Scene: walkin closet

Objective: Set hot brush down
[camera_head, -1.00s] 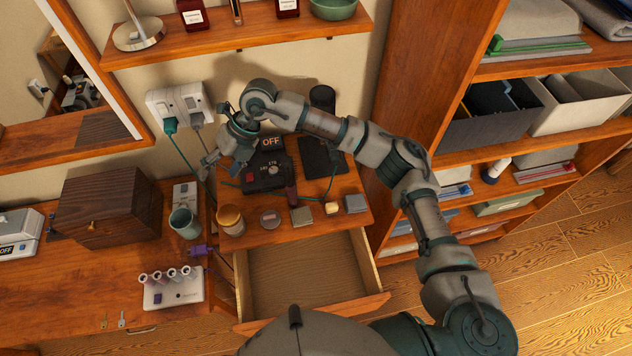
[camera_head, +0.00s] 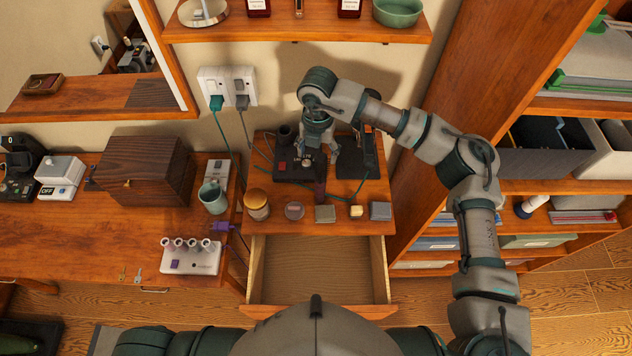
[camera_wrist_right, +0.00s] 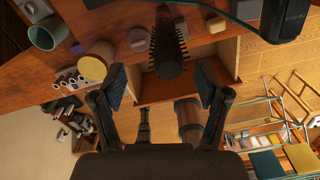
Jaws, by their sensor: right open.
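The hot brush (camera_wrist_right: 168,46) has a dark bristled barrel and lies between and beyond my right fingertips in the right wrist view. My left gripper is out of view.
A jar (camera_head: 257,204), a round tin (camera_head: 293,210) and small blocks (camera_head: 325,213) line the cabinet's front edge. The drawer (camera_head: 317,275) below is open and empty. Cords hang from the wall outlet (camera_head: 228,88). A shelf (camera_head: 300,28) spans above; a bookcase (camera_head: 470,110) stands right.

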